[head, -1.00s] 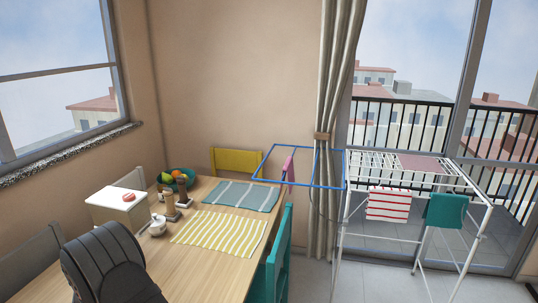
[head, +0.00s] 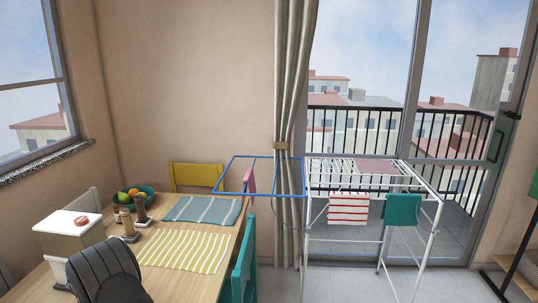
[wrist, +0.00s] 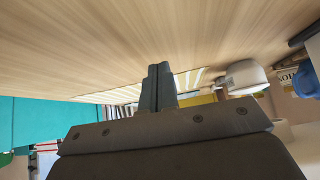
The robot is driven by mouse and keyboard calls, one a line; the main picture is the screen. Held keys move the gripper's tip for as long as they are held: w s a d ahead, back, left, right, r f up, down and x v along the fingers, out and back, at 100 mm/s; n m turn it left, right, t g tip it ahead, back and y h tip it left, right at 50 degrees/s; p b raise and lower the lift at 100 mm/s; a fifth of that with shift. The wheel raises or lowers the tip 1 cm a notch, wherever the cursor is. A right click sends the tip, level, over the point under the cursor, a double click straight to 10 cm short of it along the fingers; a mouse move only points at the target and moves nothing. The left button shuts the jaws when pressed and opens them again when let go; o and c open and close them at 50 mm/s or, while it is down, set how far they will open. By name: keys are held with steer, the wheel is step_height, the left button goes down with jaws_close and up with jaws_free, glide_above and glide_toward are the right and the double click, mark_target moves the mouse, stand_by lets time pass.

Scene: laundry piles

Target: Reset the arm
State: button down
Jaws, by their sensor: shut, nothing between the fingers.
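My gripper (wrist: 158,88) shows in the wrist view with its two dark fingers together, shut and empty. The wooden table top (wrist: 130,40) fills the upper part of that view, so the wrist camera appears turned over. In the head view a dark ribbed part of my arm is at the lower left, over the near part of the table (head: 185,284). The gripper's fingers cannot be made out in the head view.
The table bears a yellow striped mat (head: 184,251), a grey-blue mat (head: 203,209), a fruit bowl (head: 136,194) and a white box (head: 70,232). A teal chair (head: 244,262) stands at its right. A drying rack (head: 425,240) with cloths stands by the window. Bare floor lies between.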

steer(key=v, duration=0.7)
steer(key=shift+n+g+h, duration=0.4)
steer(key=shift+g+h, duration=0.1)
steer(key=shift+g, duration=0.4)
steer(key=w+d, duration=0.1)
steer(key=d, duration=0.2)
steer(key=w+d, duration=0.1)
steer(key=d, duration=0.1)
steer(key=w+d+f, duration=0.1)
steer(key=d, duration=0.2)
steer(key=shift+w+d+f, duration=0.1)
steer(key=shift+w+d, duration=0.05)
steer(key=shift+d, duration=0.2)
